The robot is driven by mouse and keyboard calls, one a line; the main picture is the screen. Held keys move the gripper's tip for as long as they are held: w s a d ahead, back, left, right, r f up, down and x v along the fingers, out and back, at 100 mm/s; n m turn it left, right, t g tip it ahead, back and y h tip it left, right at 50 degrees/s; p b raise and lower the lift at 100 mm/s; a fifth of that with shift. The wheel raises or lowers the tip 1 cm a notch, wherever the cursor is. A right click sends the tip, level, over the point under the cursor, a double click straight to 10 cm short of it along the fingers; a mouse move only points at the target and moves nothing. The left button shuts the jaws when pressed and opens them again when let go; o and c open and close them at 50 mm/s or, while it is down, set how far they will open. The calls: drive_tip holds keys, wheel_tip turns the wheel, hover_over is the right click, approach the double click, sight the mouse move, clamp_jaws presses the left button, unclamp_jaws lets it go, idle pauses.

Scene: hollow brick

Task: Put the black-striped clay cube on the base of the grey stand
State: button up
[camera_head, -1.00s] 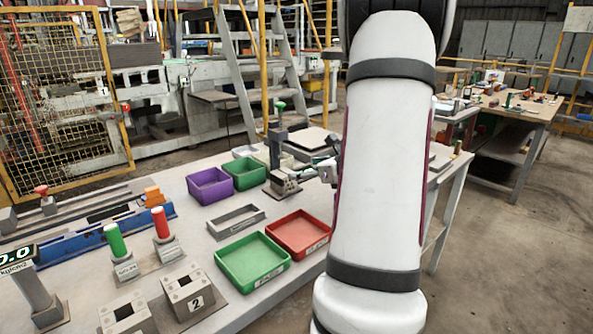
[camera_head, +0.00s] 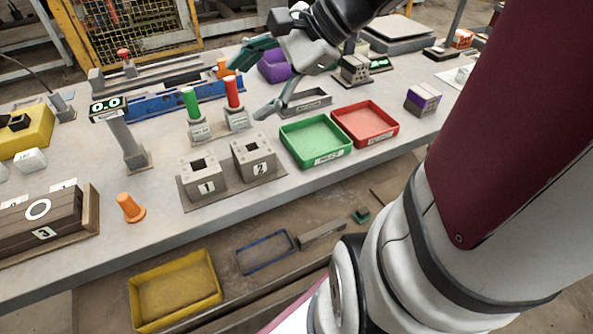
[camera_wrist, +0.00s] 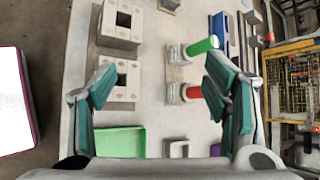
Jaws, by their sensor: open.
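The clay cube with dark stripes (camera_head: 355,69) stands at the foot of the grey stand (camera_head: 350,46) at the back of the bench in the head view. My arm hides much of the stand, and I cannot tell whether the cube rests fully on its base. My gripper (camera_head: 252,84) is open and empty, to the left of the cube and apart from it, above the bench by the red cylinder. In the wrist view my gripper's teal fingers (camera_wrist: 158,82) are spread wide with nothing between them. The cube and stand do not show there.
A purple-striped cube (camera_head: 422,99) sits right of the red tray (camera_head: 366,124) and green tray (camera_head: 315,140). The green cylinder (camera_head: 190,102) and red cylinder (camera_head: 232,92) stand upright near my gripper. Numbered blocks (camera_head: 204,184) lie nearer the front edge.

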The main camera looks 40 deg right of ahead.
drive_tip(key=s+a+f+n+g+h, duration=0.2)
drive_tip(key=s+a+n+g, duration=0.3)
drive_tip(key=s+a+n, duration=0.55)
drive_tip(key=s+d+n+h, duration=0.4)
drive_tip(key=s+n, duration=0.3)
drive_tip(key=s, duration=0.2)
drive_tip(key=shift+f+n+h, duration=0.35)
drive_tip(key=shift+f+h, duration=0.05)
drive_tip(key=shift+d, duration=0.1)
